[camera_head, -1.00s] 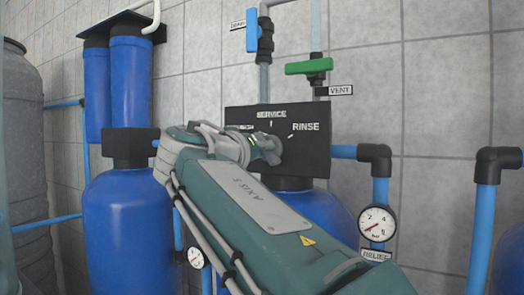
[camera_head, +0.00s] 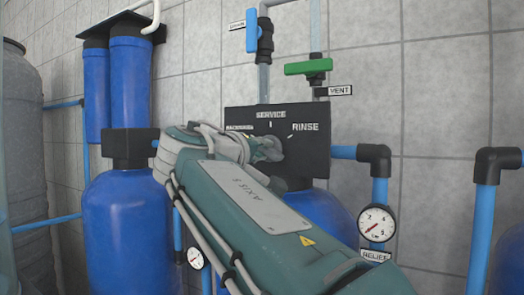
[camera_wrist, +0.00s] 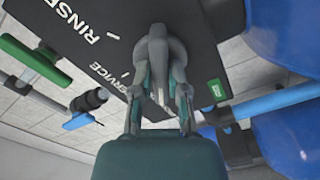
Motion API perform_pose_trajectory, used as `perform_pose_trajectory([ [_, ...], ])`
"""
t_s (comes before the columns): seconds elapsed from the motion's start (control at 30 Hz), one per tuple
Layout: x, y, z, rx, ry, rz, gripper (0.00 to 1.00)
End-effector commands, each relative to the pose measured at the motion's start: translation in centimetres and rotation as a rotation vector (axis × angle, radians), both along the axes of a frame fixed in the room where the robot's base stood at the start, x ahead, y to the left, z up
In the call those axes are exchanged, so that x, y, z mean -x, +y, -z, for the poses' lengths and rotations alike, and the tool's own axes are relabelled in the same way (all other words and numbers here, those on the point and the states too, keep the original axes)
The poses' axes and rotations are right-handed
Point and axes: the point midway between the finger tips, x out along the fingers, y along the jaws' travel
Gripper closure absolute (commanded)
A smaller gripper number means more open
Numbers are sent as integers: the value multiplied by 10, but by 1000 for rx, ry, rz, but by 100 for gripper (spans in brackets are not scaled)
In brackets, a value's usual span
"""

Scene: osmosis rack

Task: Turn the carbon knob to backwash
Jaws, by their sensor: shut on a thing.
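The grey carbon knob (camera_wrist: 157,62) sits on a black panel (camera_head: 312,160) marked SERVICE, RINSE and BACKWASH. In the wrist view my gripper (camera_wrist: 161,88) has one finger on each side of the knob's grip and is shut on it. The SERVICE and RINSE marks lie left of the knob there. In the head view my gripper (camera_head: 264,149) is at the knob, and my arm comes in from the lower right. The BACKWASH label (camera_head: 240,128) shows just above my wrist. The knob's exact pointing direction is hard to tell.
A green vent handle (camera_head: 311,68) and a blue valve handle (camera_head: 252,31) are above the panel. A pressure gauge (camera_head: 377,223) and pipes are at the right. A blue tank (camera_head: 125,235) and blue filter housings (camera_head: 130,80) stand at the left.

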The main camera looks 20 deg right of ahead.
Motion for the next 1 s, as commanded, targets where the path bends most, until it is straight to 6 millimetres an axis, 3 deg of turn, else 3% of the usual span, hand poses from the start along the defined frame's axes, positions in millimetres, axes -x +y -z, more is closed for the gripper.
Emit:
perform_pose_trajectory([
  [0.17,-2,2,1,3,1,-6,100],
  [0.2,-2,2,1,3,1,-7,71],
  [0.27,-2,2,1,4,1,-6,46],
  [0.67,1,2,0,0,0,-2,46],
  [1.0,39,43,1,1,1,-8,46],
])
